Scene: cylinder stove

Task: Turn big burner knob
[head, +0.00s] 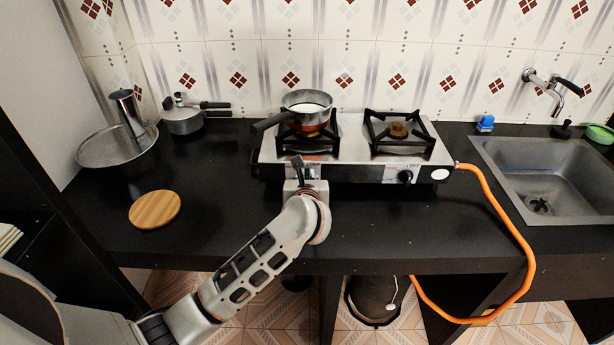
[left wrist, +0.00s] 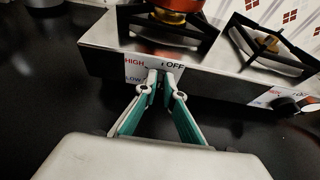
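The two-burner stove (head: 350,172) stands on the black counter and also shows in the left wrist view (left wrist: 100,50). My left gripper (head: 299,168) is at the left knob position on its front panel. In the left wrist view my left gripper's fingertips (left wrist: 158,82) are drawn close together over the middle of the label marked HIGH, OFF and LOW. The left knob is almost wholly hidden between them. The right knob (head: 405,177), round and black, is free; it also shows in the left wrist view (left wrist: 285,105). My right gripper is not in view.
A saucepan (head: 307,103) sits on the left burner, orange-red at its base, handle pointing left. The right burner (head: 398,131) is bare. An orange hose (head: 505,215) runs from the stove's right side. A pressure cooker (head: 182,118), round board (head: 155,209) and sink (head: 550,180) flank it.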

